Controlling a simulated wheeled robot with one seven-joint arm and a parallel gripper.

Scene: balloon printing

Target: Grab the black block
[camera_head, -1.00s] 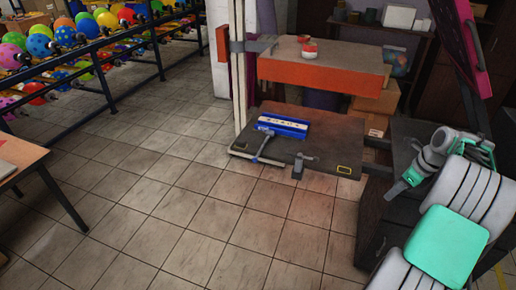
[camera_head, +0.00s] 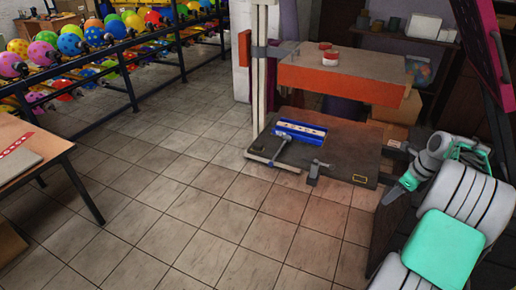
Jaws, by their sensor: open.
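I cannot make out a clear black block. A small dark grey piece (camera_head: 315,173) stands at the front edge of the machine's dark platform (camera_head: 345,150), and I cannot tell whether it is the block. A blue and white piece (camera_head: 300,131) lies on the platform, with a grey lever part (camera_head: 283,148) in front of it. My gripper (camera_head: 396,194) is at the right, low in front of my folded arm, to the right of the platform in the picture. It is open, looks empty and points down-left. Its fingers are small here.
A table (camera_head: 50,148) stands at the left. A rack of colourful balloons (camera_head: 70,44) fills the back left. The tiled floor (camera_head: 190,190) between is clear.

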